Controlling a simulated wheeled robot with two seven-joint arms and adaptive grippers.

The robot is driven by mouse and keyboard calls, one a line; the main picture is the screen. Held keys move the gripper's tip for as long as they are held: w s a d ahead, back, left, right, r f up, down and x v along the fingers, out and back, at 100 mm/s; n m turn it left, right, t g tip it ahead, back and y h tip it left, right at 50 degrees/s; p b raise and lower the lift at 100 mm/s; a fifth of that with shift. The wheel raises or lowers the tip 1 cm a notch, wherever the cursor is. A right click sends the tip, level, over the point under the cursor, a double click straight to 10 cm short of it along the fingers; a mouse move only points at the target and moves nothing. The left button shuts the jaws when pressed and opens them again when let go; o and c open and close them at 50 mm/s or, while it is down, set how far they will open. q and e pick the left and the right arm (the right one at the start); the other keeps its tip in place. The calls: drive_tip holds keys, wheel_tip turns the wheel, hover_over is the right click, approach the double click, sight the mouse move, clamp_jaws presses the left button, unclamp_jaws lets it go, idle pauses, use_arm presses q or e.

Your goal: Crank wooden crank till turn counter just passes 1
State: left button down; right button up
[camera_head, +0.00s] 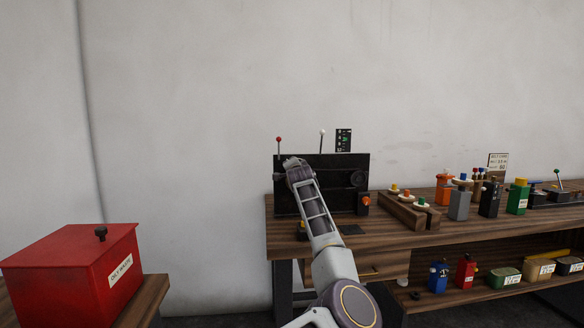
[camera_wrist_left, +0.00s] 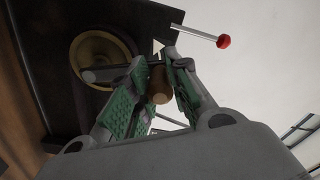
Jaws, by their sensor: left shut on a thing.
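The wooden crank handle (camera_wrist_left: 158,87) shows as a brown knob between the green-padded fingers of my left gripper (camera_wrist_left: 155,90) in the left wrist view. The gripper is shut on it. A grey crank arm (camera_wrist_left: 110,72) runs from the handle to a hub in front of a round brass-coloured wheel (camera_wrist_left: 88,48) on the dark panel. In the head view my left gripper (camera_head: 292,164) is at the upper left of the black machine panel (camera_head: 335,172), and my arm hides the crank. No readable turn counter shows. My right gripper is not in view.
A red-tipped lever (camera_head: 278,143) and a white-tipped lever (camera_head: 322,138) stand on the panel, beside a small black sign with green marks (camera_head: 343,140). A red box (camera_head: 70,275) stands at left.

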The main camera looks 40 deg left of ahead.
use_arm(q)
drive_tip(key=shift+f, duration=0.2)
drive_tip(key=c, duration=1.3)
unclamp_jaws()
drive_tip(key=shift+d, duration=0.1)
drive_tip(key=shift+d, duration=0.1)
drive_tip(key=shift+s+d+r, duration=0.2)
drive_tip(key=shift+s+d, duration=0.3)
drive_tip(key=shift+s, duration=0.05)
drive_tip(key=v, duration=1)
drive_tip(key=shift+s, duration=0.15)
